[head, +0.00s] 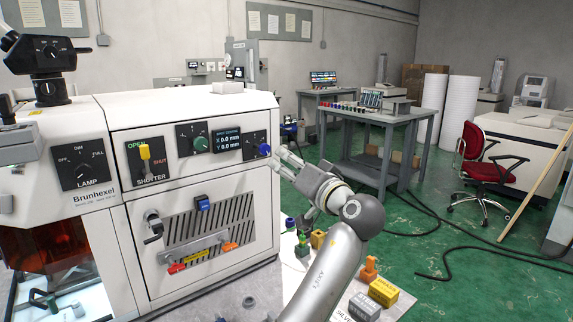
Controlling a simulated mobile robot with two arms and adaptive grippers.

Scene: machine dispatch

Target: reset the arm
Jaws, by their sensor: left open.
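My left arm (335,262) rises from the bottom middle, bends at a grey joint, and reaches left to the machine's front. My left gripper (281,162) is open at the panel's right edge. Its fingertips are close to the blue knob (265,150); I cannot tell if they touch it. The white Brunhexel machine (200,105) fills the left side. Its panel has a lamp dial (83,167), a yellow shutter lever (145,152) pointing up toward OPEN, a green knob (200,144) and a display (227,142) reading X 0.0 mm, Y 0.0 mm. My right gripper is out of view.
Grey and yellow labelled blocks (383,291) and an orange piece (369,268) stand on a pale surface right of my arm. Several small coloured pieces sit behind it. A grey table (375,115), red chair (482,165) and cables on the green floor are farther back.

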